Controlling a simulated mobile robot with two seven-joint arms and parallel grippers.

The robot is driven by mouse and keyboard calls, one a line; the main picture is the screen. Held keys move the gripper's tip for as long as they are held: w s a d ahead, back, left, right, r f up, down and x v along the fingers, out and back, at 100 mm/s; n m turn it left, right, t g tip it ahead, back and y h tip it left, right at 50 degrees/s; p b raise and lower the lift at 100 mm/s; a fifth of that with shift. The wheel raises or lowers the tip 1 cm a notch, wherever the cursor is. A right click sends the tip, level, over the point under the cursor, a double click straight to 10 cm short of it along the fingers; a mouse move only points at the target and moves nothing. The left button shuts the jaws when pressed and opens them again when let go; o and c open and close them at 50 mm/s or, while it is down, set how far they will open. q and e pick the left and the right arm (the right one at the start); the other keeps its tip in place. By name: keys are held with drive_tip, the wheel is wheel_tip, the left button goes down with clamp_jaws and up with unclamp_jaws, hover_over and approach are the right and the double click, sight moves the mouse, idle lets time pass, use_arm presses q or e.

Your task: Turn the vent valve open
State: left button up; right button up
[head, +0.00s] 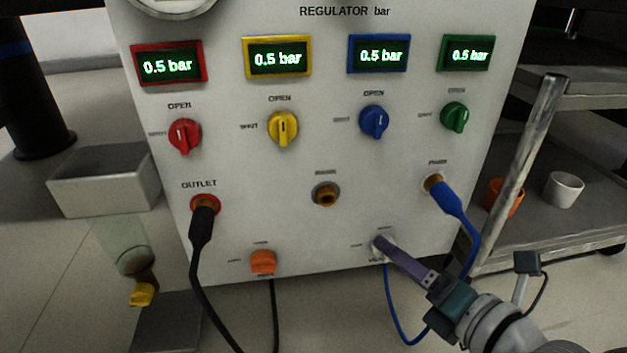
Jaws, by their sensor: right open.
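The white regulator panel (300,232) fills the middle of the head view. My right gripper (383,246) comes in from the lower right, with its fingertips at a small control low on the right of the panel. The gripper mostly hides this control, and its small labels are too blurred to read surely, so I cannot confirm that it is the vent valve. The jaws are open around or in front of it; I cannot tell if they touch it. An orange knob (263,262) sits lower left of it, its label also unclear. My left gripper is not in view.
Red (184,136), yellow (283,128), blue (374,122) and green (455,117) knobs sit under displays reading 0.5 bar. A black hose (203,230) and a blue hose (468,225) hang from the panel. A cart (600,200) with cups stands right.

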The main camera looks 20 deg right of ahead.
drive_tip(key=p+v, duration=0.2)
drive_tip(key=v, duration=0.6)
drive_tip(key=shift+p, duration=0.4)
drive_tip(key=shift+s+d, duration=0.1)
